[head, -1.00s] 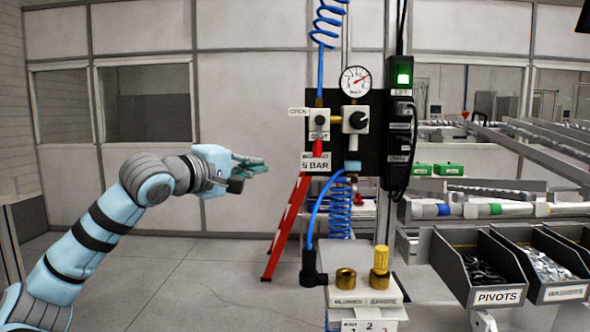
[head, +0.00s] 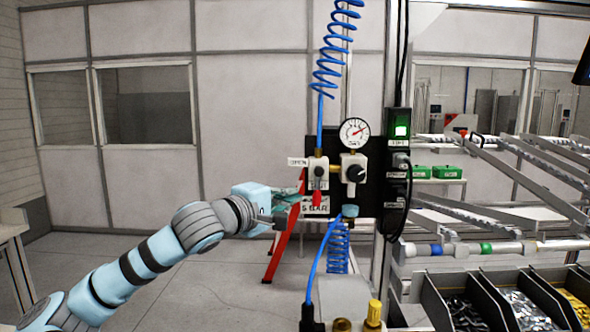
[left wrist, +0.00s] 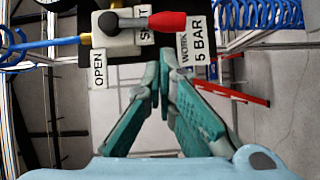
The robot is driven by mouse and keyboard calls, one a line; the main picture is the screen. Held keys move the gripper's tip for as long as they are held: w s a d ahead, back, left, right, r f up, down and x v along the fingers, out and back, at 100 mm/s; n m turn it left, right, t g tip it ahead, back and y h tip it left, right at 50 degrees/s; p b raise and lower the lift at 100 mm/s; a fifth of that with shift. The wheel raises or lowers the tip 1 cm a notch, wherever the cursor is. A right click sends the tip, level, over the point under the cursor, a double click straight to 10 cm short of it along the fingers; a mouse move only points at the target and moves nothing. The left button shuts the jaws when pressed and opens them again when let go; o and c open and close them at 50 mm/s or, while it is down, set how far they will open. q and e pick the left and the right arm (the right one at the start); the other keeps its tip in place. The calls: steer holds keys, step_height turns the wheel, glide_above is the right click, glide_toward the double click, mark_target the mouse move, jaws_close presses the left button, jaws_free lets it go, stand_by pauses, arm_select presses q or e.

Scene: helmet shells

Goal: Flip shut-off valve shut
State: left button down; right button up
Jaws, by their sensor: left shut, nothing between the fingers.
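The shut-off valve is a pale block (head: 317,172) on the black panel, under the blue coiled hose. Its red lever (head: 317,198) points down; in the left wrist view the red grip (left wrist: 165,21) lies to the right of its dark pivot. An OPEN label (left wrist: 99,63) sits beside the block, and the SHUT label is partly hidden behind the lever. My left gripper (head: 299,196) is shut and empty, just left of the lever. In the left wrist view its fingertips (left wrist: 160,78) are below the red grip, with a gap showing in the picture. My right gripper is not in view.
A black power strip (head: 397,185) stands further right. A red stand (head: 279,250) is behind my gripper. Parts bins (head: 470,305) are at lower right.

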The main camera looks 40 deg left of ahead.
mark_target(318, 189)
arm_select(q)
steer(key=shift+w+d+f+p, duration=0.1)
steer(key=shift+w+d+p, duration=0.45)
steer(key=shift+w, duration=0.05)
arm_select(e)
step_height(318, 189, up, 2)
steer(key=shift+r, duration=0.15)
arm_select(q)
steer(key=shift+w+d+f+n+t+b, duration=0.3)
steer(key=shift+w+n+b, duration=0.15)
steer(key=shift+b, duration=0.6)
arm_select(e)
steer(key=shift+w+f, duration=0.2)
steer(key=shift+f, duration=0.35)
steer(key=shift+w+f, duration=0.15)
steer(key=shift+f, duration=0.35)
arm_select(q)
steer(key=shift+a, duration=0.15)
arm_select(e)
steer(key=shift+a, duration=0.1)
